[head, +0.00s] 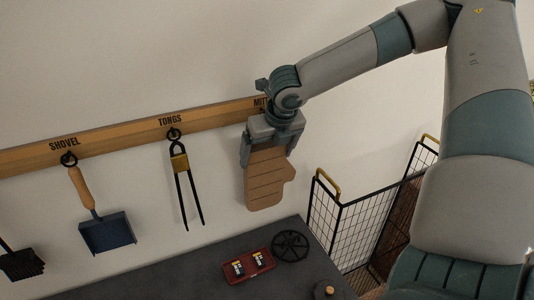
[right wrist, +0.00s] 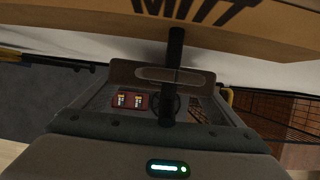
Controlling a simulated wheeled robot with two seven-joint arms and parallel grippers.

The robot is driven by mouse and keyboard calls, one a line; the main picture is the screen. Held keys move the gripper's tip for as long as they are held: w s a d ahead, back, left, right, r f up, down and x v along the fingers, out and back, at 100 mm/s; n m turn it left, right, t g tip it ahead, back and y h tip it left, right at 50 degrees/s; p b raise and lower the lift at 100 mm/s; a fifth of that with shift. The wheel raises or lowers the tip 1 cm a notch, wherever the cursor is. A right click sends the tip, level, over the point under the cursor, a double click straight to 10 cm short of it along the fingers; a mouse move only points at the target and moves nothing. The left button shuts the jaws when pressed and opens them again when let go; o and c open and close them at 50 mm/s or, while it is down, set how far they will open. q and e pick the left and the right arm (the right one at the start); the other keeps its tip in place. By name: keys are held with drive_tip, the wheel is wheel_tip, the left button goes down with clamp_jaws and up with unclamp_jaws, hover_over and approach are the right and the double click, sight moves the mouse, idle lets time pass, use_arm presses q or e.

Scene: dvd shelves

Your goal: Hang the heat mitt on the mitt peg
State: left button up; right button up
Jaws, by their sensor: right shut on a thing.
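The brown heat mitt (head: 266,182) hangs down from my right gripper (head: 269,148), which is shut on its upper end just below the right end of the wooden rail. The mitt's top edge (right wrist: 126,73) also shows in the right wrist view, between the fingers, with a slot-like loop in it. The black mitt peg (right wrist: 175,50) sticks out under the "MITT" label in that view and crosses in front of the loop. I cannot tell whether the peg is through the loop. My gripper hides the peg in the head view. My left gripper is out of view.
The wooden rail (head: 112,138) also bears a shovel (head: 106,232) and tongs (head: 180,161) on hooks; a brush (head: 20,263) is at far left. Below is a dark surface (head: 190,281) with a red case (head: 248,266) and a black round trivet (head: 290,246). A wire basket (head: 352,219) stands right.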

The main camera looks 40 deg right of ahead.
drive_tip(key=o, duration=0.9)
drive_tip(key=shift+r, duration=0.1)
drive_tip(key=v, duration=1.7)
drive_tip(key=shift+r, duration=0.1)
drive_tip(key=shift+r, duration=0.1)
